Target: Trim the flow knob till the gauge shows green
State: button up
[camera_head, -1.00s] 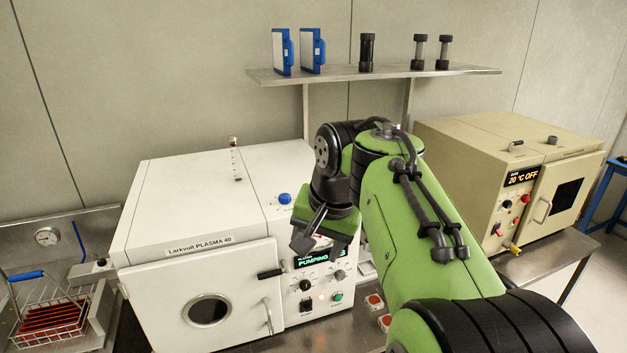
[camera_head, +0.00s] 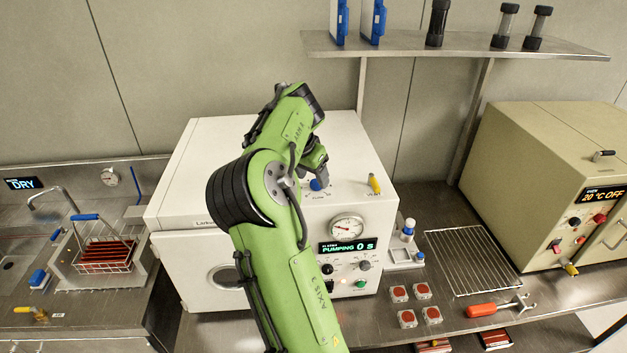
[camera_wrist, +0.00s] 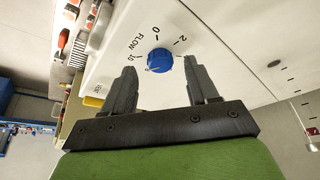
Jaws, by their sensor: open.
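The blue flow knob (camera_head: 316,184) sits on the top of the white plasma machine (camera_head: 180,207), near its front right. In the wrist view the knob (camera_wrist: 159,61) is ringed by a printed scale reading FLOW, 0, 2 and 10. My gripper (camera_wrist: 160,72) is open, with the knob showing between its fingertips; I cannot tell whether they touch it. In the head view my gripper (camera_head: 317,170) is above the knob, partly hidden by my arm. The round gauge (camera_head: 347,227) on the front has a needle; its coloured zones are too small to read. The display (camera_head: 347,247) reads PUMPING 0 s.
A yellow-handled valve (camera_head: 374,184) stands right of the knob. A shelf (camera_head: 450,47) with cartridges and tubes hangs behind. A beige oven (camera_head: 530,165) and wire rack (camera_head: 470,262) are on the right; a wire basket (camera_head: 105,255) is on the left.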

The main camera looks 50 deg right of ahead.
aim_at(316, 184)
jog(key=x, duration=0.2)
jog(key=shift+d+f, duration=0.2)
jog(key=shift+d, duration=0.05)
jog(key=shift+a, duration=0.2)
jog(key=shift+d, duration=0.1)
jog(key=c, duration=1)
jog(key=shift+c, duration=0.2)
